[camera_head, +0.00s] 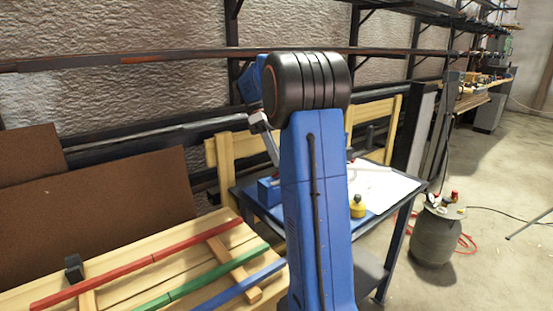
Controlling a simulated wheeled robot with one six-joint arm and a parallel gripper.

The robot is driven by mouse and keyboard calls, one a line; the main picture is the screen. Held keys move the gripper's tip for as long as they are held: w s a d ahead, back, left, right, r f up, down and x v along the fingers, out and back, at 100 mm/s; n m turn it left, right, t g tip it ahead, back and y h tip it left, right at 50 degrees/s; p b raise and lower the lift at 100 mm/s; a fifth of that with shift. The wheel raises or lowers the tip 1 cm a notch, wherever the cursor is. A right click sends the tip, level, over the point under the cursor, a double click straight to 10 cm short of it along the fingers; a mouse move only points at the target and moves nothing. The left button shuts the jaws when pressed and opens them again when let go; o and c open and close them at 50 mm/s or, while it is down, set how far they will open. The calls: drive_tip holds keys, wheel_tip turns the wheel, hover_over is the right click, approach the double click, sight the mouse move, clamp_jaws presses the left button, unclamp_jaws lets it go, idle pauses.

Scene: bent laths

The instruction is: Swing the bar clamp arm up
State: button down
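I cannot make out the bar clamp for certain. A light grey bar (270,146) slants down from a pale block toward a blue box (269,191) on the dark table, just left of my arm. I cannot tell whether this bar is the clamp arm or part of my own wrist. A pale rod with a red end lies over the white sheet to the right of my arm. My blue arm with its black ribbed joint fills the middle of the view and hides much of the table. No gripper fingers show.
A dark-framed table (404,213) carries a white sheet (388,190) and a yellow container (357,207). Red (130,266), green (200,282) and blue laths (240,285) lie across a wooden bench at lower left. A grey canister (437,237) stands right. Concrete floor beyond it is mostly open.

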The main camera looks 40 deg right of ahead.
drive_tip(key=c, duration=1.6)
unclamp_jaws()
drive_tip(key=shift+o, duration=0.2)
